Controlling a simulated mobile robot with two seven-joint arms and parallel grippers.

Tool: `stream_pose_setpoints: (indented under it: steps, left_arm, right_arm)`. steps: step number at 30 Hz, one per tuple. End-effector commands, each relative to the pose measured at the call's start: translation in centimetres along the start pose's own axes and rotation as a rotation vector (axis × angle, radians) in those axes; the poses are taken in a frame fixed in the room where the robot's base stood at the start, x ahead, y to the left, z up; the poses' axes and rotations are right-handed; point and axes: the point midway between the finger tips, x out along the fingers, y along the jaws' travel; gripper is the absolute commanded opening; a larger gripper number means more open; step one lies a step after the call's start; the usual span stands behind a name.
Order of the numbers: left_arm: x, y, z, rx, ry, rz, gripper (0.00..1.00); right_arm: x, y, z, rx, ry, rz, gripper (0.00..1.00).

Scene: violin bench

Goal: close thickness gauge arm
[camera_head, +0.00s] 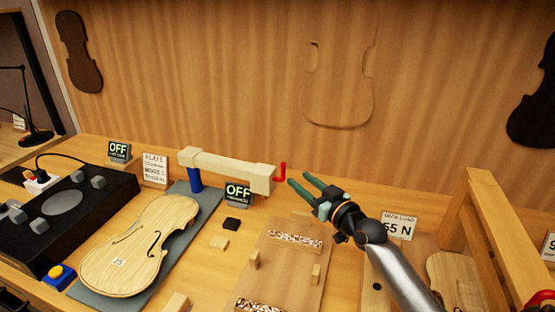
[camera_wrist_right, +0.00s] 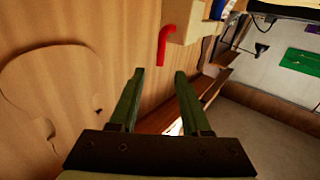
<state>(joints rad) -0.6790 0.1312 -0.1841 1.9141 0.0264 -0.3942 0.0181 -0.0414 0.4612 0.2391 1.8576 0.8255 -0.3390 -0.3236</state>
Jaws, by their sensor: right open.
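The thickness gauge arm (camera_head: 228,167) is a pale wooden beam. It reaches right from a blue post (camera_head: 195,180) at the back of the bench. A red handle (camera_head: 281,172) sticks up at its right end, and the handle also shows in the right wrist view (camera_wrist_right: 166,45). My right gripper (camera_head: 298,180) is open, with green fingers pointing left just right of the red handle; it looks empty and apart from it. In the right wrist view the fingers (camera_wrist_right: 158,75) stand below the handle. My left gripper is not in view.
A violin plate (camera_head: 140,245) lies on a grey mat (camera_head: 200,215) left of the arm. An OFF display (camera_head: 238,193) stands beneath the arm. A wooden board (camera_head: 283,265) with small blocks lies in front. A wooden frame (camera_head: 480,215) stands at the right.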

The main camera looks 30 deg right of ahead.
Motion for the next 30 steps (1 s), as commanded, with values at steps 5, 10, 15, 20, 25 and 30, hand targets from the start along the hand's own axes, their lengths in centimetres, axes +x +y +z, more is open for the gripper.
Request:
stream_pose_setpoints:
  steps: [5, 10, 15, 20, 25, 30]
  left_arm:
    - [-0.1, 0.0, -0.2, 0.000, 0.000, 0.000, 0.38]
    - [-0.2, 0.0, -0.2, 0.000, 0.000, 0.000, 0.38]
    - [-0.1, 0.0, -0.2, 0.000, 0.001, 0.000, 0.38]
    - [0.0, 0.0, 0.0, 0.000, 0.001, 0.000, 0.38]
    - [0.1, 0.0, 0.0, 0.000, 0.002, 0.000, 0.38]
    - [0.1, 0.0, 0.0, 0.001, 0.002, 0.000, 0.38]
  right_arm:
    - [2.5, 0.0, -0.2, 0.003, 0.003, 0.000, 0.47]
    - [5.5, 0.0, -0.1, 0.003, 0.001, 0.000, 0.47]
    - [8.3, 0.0, -0.1, 0.003, 0.001, 0.000, 0.47]
    - [10.3, 0.0, 0.0, 0.002, 0.001, 0.000, 0.47]
    - [11.5, 0.0, 0.0, 0.001, 0.001, 0.000, 0.47]
    - [11.8, 0.0, 0.0, 0.000, -0.001, 0.000, 0.47]
